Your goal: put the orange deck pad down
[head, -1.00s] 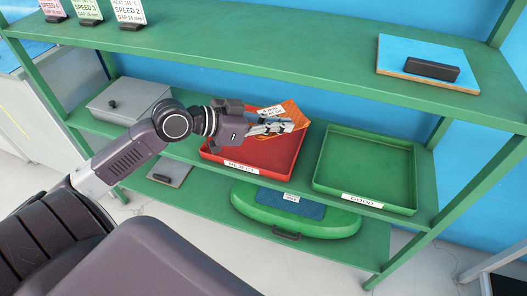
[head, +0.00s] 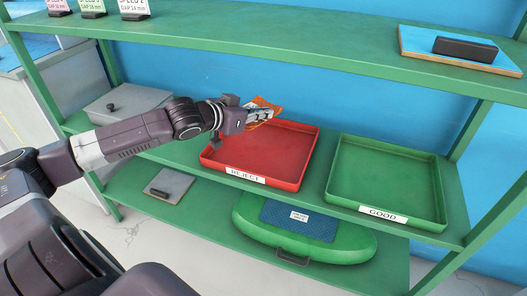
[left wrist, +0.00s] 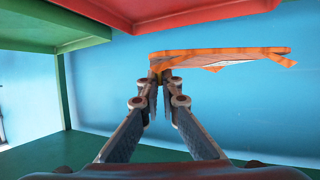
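The orange deck pad (head: 264,104) is thin and sits at the fingertips of my left gripper (head: 262,115), above the back left part of the red REJECT tray (head: 296,176). In the left wrist view the pad (left wrist: 225,53) shows nearly edge-on, with the closed fingertips (left wrist: 161,78) at its left end. A gap shows between the pad and the red tray (left wrist: 180,16), so they look apart. The red tray is empty where it shows. The green GOOD tray (head: 436,222) stands to its right and is empty. My right gripper is out of view.
The upper green shelf (head: 290,45) overhangs the trays, with a blue-topped board (head: 418,42) at its right. A grey lidded box (head: 115,103) stands left of the trays. A green inflatable board (head: 345,250) lies on the lower shelf.

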